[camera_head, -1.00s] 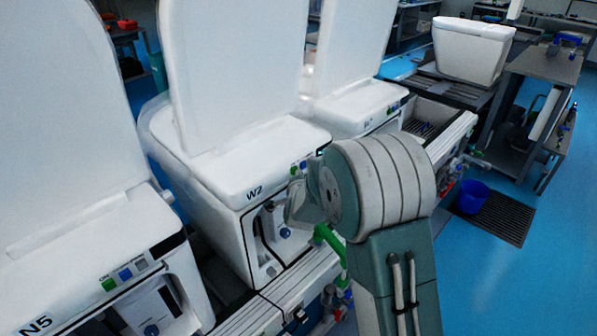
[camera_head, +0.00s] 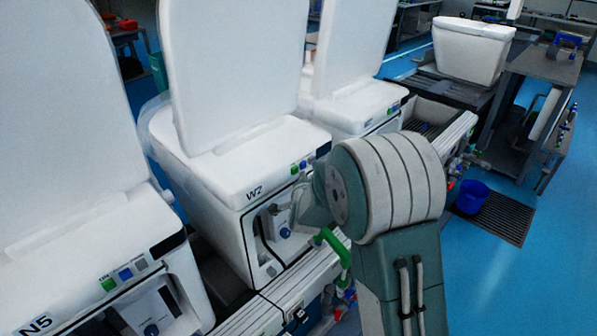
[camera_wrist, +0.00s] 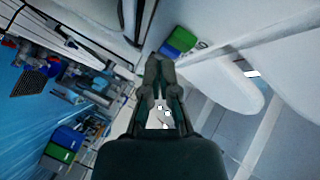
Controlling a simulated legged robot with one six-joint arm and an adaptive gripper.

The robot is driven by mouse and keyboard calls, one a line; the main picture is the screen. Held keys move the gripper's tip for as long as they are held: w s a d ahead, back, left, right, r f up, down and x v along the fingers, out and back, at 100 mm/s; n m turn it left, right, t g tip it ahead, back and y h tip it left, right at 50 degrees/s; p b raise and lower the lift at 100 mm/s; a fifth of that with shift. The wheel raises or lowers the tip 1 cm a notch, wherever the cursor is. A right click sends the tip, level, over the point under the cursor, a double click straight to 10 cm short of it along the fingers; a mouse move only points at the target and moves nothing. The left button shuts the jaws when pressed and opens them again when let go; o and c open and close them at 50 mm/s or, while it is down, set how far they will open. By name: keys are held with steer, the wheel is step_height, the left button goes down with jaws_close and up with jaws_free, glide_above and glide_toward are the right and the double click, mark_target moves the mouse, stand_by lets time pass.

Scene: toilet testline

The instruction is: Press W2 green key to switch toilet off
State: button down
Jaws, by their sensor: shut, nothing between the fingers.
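The white toilet W2 (camera_head: 235,178) stands in the middle of the head view with its lid raised. Its green key (camera_head: 294,168) is on the front panel's right part, beside a blue key (camera_head: 303,164). In the wrist view the green key (camera_wrist: 183,38) and the blue key (camera_wrist: 169,51) lie just past my fingertips, slightly right. My gripper (camera_wrist: 160,62) is shut and empty.
Toilet N5 (camera_head: 95,265) with its own green key (camera_head: 108,284) stands at the lower left. Another white toilet (camera_head: 355,105) is behind W2. A green pipe handle (camera_head: 335,246) is below my gripper. Open blue floor (camera_head: 545,235) lies at the right.

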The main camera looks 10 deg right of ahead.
steer(key=s+d, duration=0.1)
steer(key=s, duration=0.1)
steer(key=s+d, duration=0.2)
steer(key=shift+s+d, duration=0.15)
steer(key=shift+s, duration=0.1)
stand_by(0.4)
steer(key=s+a+r+n+g+y, duration=0.2)
steer(key=s+r+n+g, duration=0.3)
steer(key=s+r, duration=0.4)
steer(key=s+r+n+g, duration=0.2)
steer(key=s+n, duration=0.6)
steer(key=s, duration=1.6)
steer(key=g, duration=0.2)
steer(key=shift+s+d+r+g, duration=0.3)
steer(key=shift+s+d, duration=0.1)
